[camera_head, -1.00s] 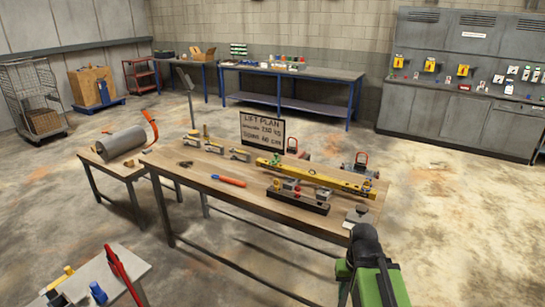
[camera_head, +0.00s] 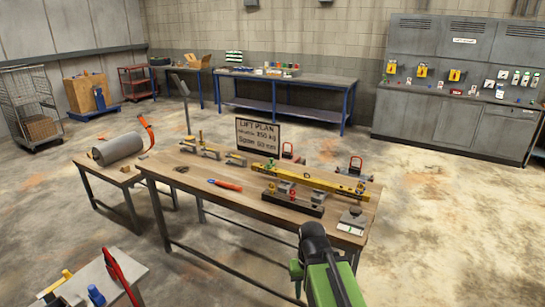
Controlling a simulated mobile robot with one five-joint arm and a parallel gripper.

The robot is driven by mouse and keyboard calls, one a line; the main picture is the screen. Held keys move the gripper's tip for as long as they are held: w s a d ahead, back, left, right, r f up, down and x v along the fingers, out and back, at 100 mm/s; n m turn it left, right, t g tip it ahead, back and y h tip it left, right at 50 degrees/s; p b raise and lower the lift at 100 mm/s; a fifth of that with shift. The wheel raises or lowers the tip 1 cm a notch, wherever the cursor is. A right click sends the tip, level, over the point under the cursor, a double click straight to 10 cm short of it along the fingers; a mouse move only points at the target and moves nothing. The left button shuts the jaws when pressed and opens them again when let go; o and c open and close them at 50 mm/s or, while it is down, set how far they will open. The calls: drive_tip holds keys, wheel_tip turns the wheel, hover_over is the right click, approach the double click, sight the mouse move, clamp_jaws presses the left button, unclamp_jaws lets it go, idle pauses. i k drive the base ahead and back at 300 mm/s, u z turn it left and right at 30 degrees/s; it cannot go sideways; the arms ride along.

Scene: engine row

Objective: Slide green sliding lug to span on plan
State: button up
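A yellow beam (camera_head: 315,179) lies across the right part of the wooden workbench (camera_head: 215,207). A small green piece (camera_head: 271,166), which looks like the green sliding lug, sits at the beam's left end. A small red piece (camera_head: 361,186) sits near its right end. The lift plan sign (camera_head: 258,134) stands behind the beam; it shows a load of about 250 kg and a span line too small to read surely. My green and black arm rises at the bottom, in front of the bench. My gripper's fingers do not show.
A dark block with grey parts (camera_head: 292,204) lies in front of the beam. A grey weight-like piece (camera_head: 352,217) is at the bench's right corner. A red-handled tool (camera_head: 226,184) lies left of them. Open floor (camera_head: 440,240) lies to the right.

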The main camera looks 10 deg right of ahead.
sight(270, 164)
drive_tip(key=z, duration=0.05)
drive_tip(key=i, duration=1.55)
drive_tip(key=u, duration=0.1)
